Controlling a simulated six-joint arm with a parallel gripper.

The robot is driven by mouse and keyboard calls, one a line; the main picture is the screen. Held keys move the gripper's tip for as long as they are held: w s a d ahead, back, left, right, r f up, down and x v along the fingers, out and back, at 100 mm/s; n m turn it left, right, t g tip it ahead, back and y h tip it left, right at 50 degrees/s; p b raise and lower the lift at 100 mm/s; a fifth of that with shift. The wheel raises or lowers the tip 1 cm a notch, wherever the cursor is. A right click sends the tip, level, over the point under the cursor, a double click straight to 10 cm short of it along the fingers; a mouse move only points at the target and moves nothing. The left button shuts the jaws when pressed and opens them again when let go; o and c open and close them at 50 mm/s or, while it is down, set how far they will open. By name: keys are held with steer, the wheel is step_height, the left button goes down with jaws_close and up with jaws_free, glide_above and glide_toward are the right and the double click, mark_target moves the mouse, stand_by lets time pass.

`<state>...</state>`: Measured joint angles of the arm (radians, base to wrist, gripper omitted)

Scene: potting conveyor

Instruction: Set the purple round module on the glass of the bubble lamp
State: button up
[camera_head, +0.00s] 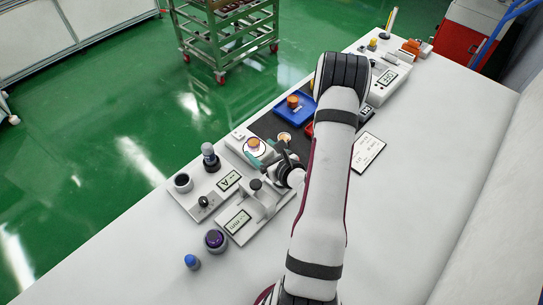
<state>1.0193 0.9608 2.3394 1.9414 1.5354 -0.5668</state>
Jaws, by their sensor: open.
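A dark round module with a purple top (214,239) stands on the white table at the front left, apart from my gripper. My gripper (267,154) is open, with teal fingertips spread, over the middle of the bench beside a white unit that carries an orange round piece (253,145). I see nothing held between the fingers. I cannot tell for sure which device is the bubble lamp or where its glass is. My arm hides part of the bench behind the gripper.
A small blue-topped piece (191,261) stands near the purple module. Instruments with displays (229,181) and a black-topped post (210,156) stand close by. A blue tray (290,115) holds an orange piece. The table's right side is clear.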

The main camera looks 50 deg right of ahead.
steer(key=v, duration=0.9)
steer(key=shift+f, duration=0.1)
steer(key=w+a+r+n+g+y, duration=0.1)
steer(key=w+a+r+n+y, duration=0.1)
steer(key=a+r+n+y, duration=0.45)
steer(key=w+a+r+n+g+y, duration=0.15)
steer(key=a+n, duration=0.25)
steer(key=a, duration=0.5)
steer(key=w+a+r+n+g+y, duration=0.1)
steer(key=a+r+n+y, duration=0.4)
steer(key=a, duration=0.3)
steer(key=s+a+r+n+g+y, duration=0.1)
steer(key=s+a+n+g, duration=0.5)
steer(key=a+n, duration=0.1)
steer(key=s+d+n+g+h, duration=0.3)
steer(key=s+n+h, duration=0.6)
steer(key=s+n, duration=0.1)
steer(key=shift+s+r+g, duration=0.25)
steer(key=shift+s+g, duration=0.1)
